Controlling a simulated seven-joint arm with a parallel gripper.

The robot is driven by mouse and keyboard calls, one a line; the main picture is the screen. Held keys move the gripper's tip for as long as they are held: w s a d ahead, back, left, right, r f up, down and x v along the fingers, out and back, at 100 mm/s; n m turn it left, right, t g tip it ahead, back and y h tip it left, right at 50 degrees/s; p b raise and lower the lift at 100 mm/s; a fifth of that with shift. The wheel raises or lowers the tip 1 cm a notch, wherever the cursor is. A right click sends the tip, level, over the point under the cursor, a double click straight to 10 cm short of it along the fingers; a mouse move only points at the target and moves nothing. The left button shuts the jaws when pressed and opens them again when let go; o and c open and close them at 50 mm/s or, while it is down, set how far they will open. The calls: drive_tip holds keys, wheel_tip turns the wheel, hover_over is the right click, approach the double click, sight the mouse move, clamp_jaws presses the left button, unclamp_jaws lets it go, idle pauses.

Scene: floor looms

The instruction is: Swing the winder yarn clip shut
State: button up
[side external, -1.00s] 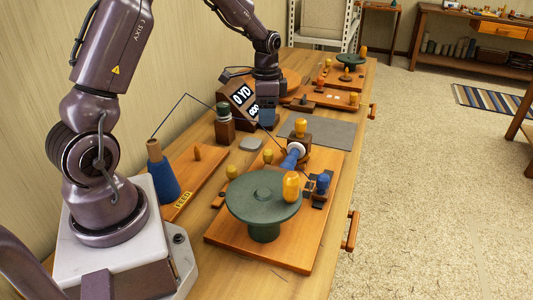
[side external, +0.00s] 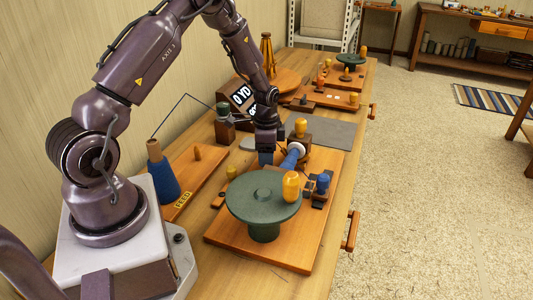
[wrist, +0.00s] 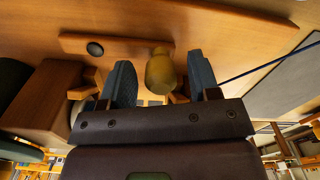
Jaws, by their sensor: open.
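The winder board (side external: 285,255) carries a green disc (side external: 262,192) with a large amber knob (side external: 291,186). A small yellow knob (wrist: 160,70) shows in the wrist view between the two blue fingers of my gripper (wrist: 163,80), beside a wooden bar (wrist: 125,44) with a dark round pivot. It seems to be the yarn clip's handle. The fingers are apart, one on each side of the knob, with gaps visible. In the side view my gripper (side external: 266,158) points down at the board's far left and hides that knob. Whether the clip is open is unclear.
A blue yarn cone (side external: 162,178) stands left on a board. A blue spool (side external: 291,158) and wooden post (side external: 300,140) are just right of my gripper. Another yellow knob (side external: 232,172) stands nearer. A yardage counter (side external: 240,98) and grey mat (side external: 325,133) lie behind.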

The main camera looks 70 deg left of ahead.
sight(250, 168)
drive_tip(key=shift+f, duration=0.1)
clamp_jaws()
drive_tip(key=shift+s, duration=0.1)
drive_tip(key=n, duration=0.1)
drive_tip(key=s+a+n, duration=0.1)
drive_tip(key=n, duration=0.1)
drive_tip(key=s+n, duration=0.1)
drive_tip(key=n, duration=0.1)
drive_tip(key=shift+s+a, duration=0.2)
drive_tip(key=shift+s, duration=0.05)
drive_tip(key=s+n, duration=0.1)
drive_tip(key=n, duration=0.2)
drive_tip(key=shift+s+a, duration=0.15)
drive_tip(key=shift+s, duration=0.25)
drive_tip(key=shift+s+n, duration=0.6)
drive_tip(key=shift+n, duration=0.4)
drive_tip(key=shift+s, duration=0.1)
unclamp_jaws()
